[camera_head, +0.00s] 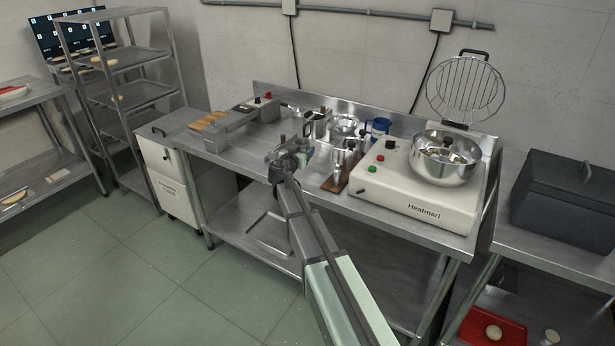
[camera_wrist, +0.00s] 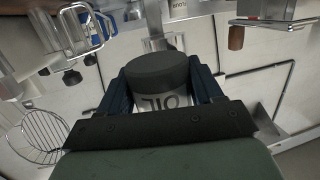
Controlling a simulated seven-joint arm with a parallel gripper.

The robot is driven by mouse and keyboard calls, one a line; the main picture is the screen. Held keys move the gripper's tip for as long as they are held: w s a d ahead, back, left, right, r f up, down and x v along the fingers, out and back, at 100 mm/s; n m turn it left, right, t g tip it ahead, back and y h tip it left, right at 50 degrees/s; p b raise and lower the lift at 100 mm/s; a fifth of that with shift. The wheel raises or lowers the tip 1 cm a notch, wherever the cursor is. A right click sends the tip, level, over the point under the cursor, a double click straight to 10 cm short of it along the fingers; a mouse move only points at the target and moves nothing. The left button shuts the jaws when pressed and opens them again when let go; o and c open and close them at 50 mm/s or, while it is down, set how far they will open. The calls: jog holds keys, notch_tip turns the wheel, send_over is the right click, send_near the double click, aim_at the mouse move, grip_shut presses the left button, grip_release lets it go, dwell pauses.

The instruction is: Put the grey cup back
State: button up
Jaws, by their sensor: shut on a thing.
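My gripper (camera_head: 289,160) is above the steel table in the head view. In the wrist view its two dark blue fingers (camera_wrist: 162,88) are shut on a round container with a dark grey top (camera_wrist: 158,70). Its pale side carries lettering that looks like "OIL", partly hidden by my gripper. I cannot tell whether this is the grey cup. In the head view the held thing is small and mostly hidden by my gripper. Shiny metal cups (camera_head: 345,156) stand by a brown wooden stand (camera_head: 335,183) to the right of my gripper.
The steel table (camera_head: 240,150) has bare room left of my gripper. Behind are a metal jug (camera_head: 318,125), a shiny bowl (camera_head: 344,124) and a blue cup (camera_head: 379,126). The cream machine (camera_head: 405,185) with its steel bowl (camera_head: 446,157) and raised wire guard (camera_head: 467,88) stands at right.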

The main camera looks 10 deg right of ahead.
aim_at(307, 176)
jog(key=shift+s+d+r+m+g+h, duration=0.15)
jog(key=shift+d+r+m+g+h, duration=0.35)
jog(key=shift+d+r+h, duration=0.2)
jog(key=shift+s+d+m+g, duration=0.15)
jog(key=shift+s+m+g, duration=0.05)
jog(key=shift+m+g, duration=0.1)
jog(key=shift+s+d+f, duration=0.1)
jog(key=shift+f, duration=4.9)
jog(key=shift+f, duration=0.15)
jog(key=o, duration=1.1)
